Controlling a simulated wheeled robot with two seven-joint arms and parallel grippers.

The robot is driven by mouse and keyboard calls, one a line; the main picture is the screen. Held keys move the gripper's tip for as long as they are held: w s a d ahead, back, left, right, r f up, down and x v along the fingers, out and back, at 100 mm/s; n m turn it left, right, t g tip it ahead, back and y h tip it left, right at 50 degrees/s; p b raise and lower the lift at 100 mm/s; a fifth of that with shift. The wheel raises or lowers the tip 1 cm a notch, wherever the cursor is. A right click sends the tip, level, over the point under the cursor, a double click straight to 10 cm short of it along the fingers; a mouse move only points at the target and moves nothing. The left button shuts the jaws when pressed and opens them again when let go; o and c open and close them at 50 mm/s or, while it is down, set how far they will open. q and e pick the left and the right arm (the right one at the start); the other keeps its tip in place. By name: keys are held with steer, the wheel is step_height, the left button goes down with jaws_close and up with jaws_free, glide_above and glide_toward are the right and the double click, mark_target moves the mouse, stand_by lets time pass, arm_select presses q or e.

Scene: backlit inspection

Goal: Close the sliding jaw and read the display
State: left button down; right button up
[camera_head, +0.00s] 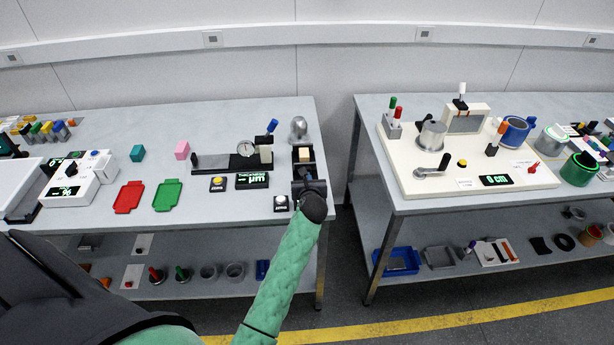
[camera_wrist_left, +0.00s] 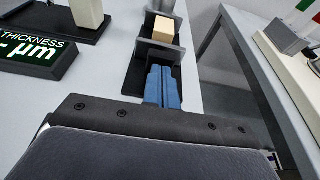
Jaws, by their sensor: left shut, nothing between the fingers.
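A small dark fixture with grey upright jaw plates (camera_wrist_left: 149,51) stands near the right end of the left table; it also shows in the head view (camera_head: 303,154). A beige block (camera_wrist_left: 163,28) sits between its plates. I cannot tell whether the near plate touches the block. My left gripper (camera_wrist_left: 162,70) has its blue fingers shut and empty, just in front of the near plate, over the dark base. Contact with the plate is unclear. In the head view, my wrist partly hides the fixture's front. A display (camera_wrist_left: 38,48) left of it reads "THICKNESS" and "- µm". My right gripper is not in view.
A dial gauge stand (camera_head: 246,152) and a silver rounded object (camera_head: 298,128) are close by. A gap separates this table from the right table, whose cream panel (camera_head: 540,180) carries several devices.

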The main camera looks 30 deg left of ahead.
arm_select(q)
steer(key=shift+w+a, duration=0.1)
stand_by(0.3)
steer(key=shift+w+a, duration=0.15)
steer(key=shift+w, duration=0.15)
steer(key=w+a, duration=0.1)
steer(key=w, duration=0.2)
steer(key=shift+a, duration=0.4)
steer(key=shift+s, duration=0.1)
